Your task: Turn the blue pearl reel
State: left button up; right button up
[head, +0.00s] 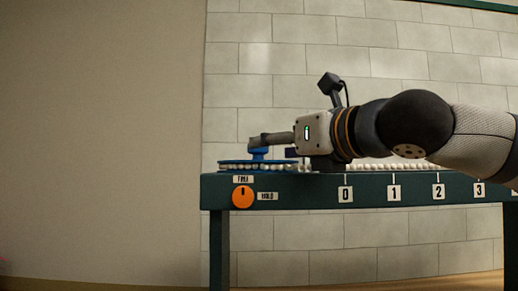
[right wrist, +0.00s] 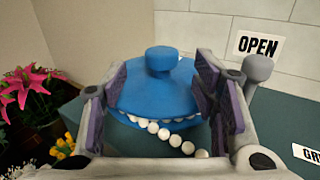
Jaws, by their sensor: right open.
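The blue pearl reel (head: 232,163) lies flat on the green table near its left end, with a blue knob (head: 259,152) standing up from it. In the right wrist view the reel (right wrist: 150,95) is a domed blue disc with its knob (right wrist: 160,58) on top and white pearls (right wrist: 165,133) along its near rim. My right gripper (right wrist: 168,92) is open, its purple-padded fingers apart with the reel seen between them. In the head view this gripper (head: 262,141) is at the knob; I cannot tell whether it touches. My left gripper is not in view.
The green table front (head: 300,190) carries numbers 0 to 3 and an orange dial (head: 242,197) with small labels. Pearls (head: 375,167) run along the table to the right. A grey post (right wrist: 258,70), an OPEN sign (right wrist: 257,45) and pink flowers (right wrist: 30,85) stand around the reel.

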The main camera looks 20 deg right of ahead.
aim_at(258, 158)
jog(key=x, duration=0.7)
jog(key=shift+d+r, duration=0.1)
grip_shut()
